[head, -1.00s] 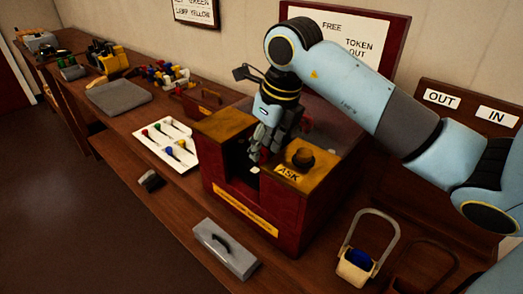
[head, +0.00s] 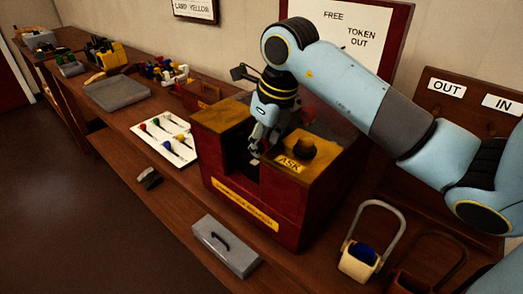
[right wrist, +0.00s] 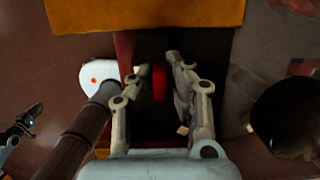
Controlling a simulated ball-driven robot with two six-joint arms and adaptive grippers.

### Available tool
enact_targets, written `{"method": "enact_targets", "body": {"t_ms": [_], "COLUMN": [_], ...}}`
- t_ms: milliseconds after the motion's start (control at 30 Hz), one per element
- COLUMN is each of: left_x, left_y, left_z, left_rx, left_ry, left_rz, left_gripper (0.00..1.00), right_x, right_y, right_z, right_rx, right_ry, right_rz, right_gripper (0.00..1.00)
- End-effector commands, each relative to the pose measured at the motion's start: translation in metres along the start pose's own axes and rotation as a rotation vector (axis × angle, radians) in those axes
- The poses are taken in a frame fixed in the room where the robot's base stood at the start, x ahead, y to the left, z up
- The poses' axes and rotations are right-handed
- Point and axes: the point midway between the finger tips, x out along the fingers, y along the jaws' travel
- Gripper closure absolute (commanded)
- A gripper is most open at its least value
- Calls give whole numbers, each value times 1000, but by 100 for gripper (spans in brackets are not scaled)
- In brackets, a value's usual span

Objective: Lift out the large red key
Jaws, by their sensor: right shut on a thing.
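The large red key (right wrist: 159,82) shows in the right wrist view as a narrow red piece between my right gripper's fingers, inside a dark slot. My right gripper (right wrist: 162,88) is shut on it. In the head view the right gripper (head: 256,150) points down into the open recess of a dark red box (head: 235,195) with yellow top panels. The key cannot be made out there, hidden by the fingers and shadow.
A yellow panel marked ASK with a dark knob (head: 303,146) is right of the recess. A white tray of coloured keys (head: 165,142) lies left of the box. A grey box with a handle (head: 225,246) and a cream holder (head: 358,262) stand in front.

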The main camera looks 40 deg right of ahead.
Motion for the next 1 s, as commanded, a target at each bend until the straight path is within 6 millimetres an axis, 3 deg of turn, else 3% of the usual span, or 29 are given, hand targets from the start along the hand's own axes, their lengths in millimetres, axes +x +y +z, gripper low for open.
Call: {"method": "enact_targets", "body": {"t_ms": [467, 1000], "left_x": [-2, -23], "left_y": [-1, -2], "left_z": [0, -2], "left_rx": [0, 0], "left_ry": [-1, -1], "left_rz": [-1, -1], "left_gripper": [100, 100], "right_x": [-3, -31], "right_y": [0, 0], "right_z": [1, 8], "right_rx": [0, 0], "right_ry": [0, -1], "right_rz": [0, -1], "right_gripper": [100, 100]}}
